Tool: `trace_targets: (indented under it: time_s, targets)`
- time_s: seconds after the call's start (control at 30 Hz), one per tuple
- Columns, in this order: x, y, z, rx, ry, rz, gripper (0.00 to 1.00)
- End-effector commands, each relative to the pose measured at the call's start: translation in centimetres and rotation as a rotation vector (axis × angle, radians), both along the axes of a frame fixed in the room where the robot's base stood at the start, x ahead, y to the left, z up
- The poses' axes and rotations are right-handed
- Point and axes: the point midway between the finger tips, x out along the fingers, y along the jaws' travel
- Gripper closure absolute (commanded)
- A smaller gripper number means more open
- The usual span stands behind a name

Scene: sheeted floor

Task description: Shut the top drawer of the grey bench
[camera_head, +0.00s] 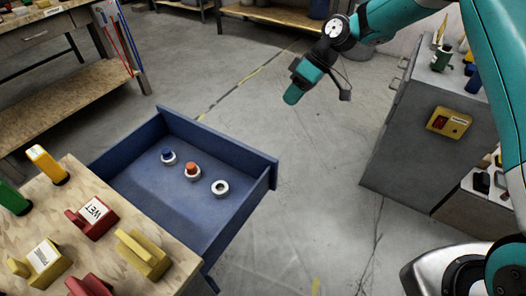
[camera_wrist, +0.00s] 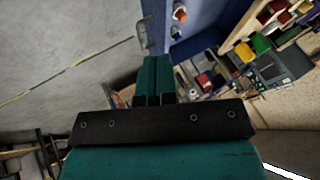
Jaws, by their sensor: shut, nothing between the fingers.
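A blue drawer (camera_head: 215,212) stands pulled out from the wooden-topped bench (camera_head: 130,222) at the lower left of the head view. Three small ring-like parts lie in it, one with a blue piece and one with an orange piece. My gripper (camera_head: 291,96) is shut and empty, above the floor beyond the drawer front and apart from it in the head view. In the wrist view my shut fingers (camera_wrist: 154,62) point toward a metal handle (camera_wrist: 145,36) beside the blue drawer (camera_wrist: 197,14); whether they touch it I cannot tell. The bench body is mostly hidden.
Coloured blocks, one marked WET (camera_head: 93,214), stand on the bench top. A grey cabinet (camera_head: 405,150) with a yellow box stands at the right. Another grey, wooden-topped bench (camera_head: 55,28) is at the upper left. The floor (camera_head: 310,185) between drawer and cabinet is clear.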

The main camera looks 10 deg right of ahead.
Motion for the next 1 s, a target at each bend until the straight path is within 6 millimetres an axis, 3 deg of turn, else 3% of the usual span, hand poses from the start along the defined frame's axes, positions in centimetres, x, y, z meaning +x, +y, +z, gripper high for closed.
trace_targets:
  time_s: [0.03, 0.1, 0.27, 0.77, 1.0]
  targets:
    - [0.7, -0.3, -2.4, 0.013, -0.001, 0.011, 1.0]
    - [1.4, -0.6, -3.9, 0.024, -0.007, 0.023, 1.0]
    - [1.8, -0.4, -5.5, 0.037, -0.012, 0.035, 1.0]
    - [0.4, 5.2, -13.0, 0.036, -0.009, 0.036, 1.0]
    - [-2.1, 7.1, -12.9, 0.035, -0.011, 0.033, 1.0]
